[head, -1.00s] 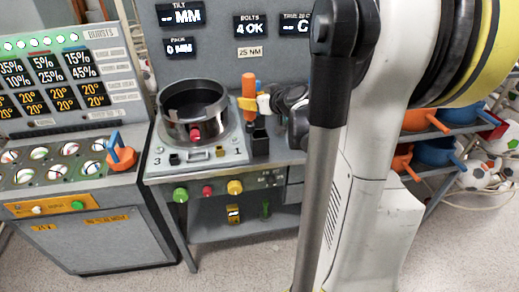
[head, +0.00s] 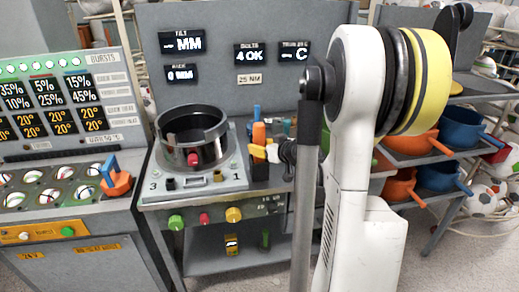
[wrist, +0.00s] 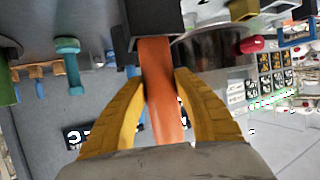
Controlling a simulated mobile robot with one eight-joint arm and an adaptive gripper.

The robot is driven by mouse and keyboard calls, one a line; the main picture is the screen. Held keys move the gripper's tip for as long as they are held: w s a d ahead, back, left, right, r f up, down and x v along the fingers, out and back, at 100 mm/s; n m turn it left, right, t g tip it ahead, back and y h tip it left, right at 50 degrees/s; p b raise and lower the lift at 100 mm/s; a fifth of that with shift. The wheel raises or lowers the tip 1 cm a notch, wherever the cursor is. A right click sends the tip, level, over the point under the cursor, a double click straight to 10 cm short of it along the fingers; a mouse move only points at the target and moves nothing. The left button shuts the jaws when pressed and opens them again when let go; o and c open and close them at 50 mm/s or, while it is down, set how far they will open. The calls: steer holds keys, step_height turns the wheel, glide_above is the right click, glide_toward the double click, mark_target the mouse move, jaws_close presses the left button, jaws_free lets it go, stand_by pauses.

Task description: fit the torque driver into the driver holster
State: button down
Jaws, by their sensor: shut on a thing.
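The torque driver has an orange handle (head: 259,134) and stands about upright in my gripper (head: 262,153). In the wrist view, the yellow fingers of my gripper (wrist: 162,95) are closed on both sides of the orange handle (wrist: 158,75). The black driver holster (head: 259,171) is on the right side of the press bench, directly below my gripper. In the wrist view the holster (wrist: 152,18) is at the top, and the handle runs up to its mouth. The driver's lower end is hidden, apparently inside the holster; how deep it sits I cannot tell.
The black press ring (head: 191,137) stands on the grey plate left of the holster. A teal tool (wrist: 69,65) stands close by in the wrist view. An orange and blue handle (head: 116,180) is on the left console. Shelves with blue and orange pans (head: 461,127) are at right.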

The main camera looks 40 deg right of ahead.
steer(key=shift+r, duration=0.1)
steer(key=c, duration=1)
jaws_free()
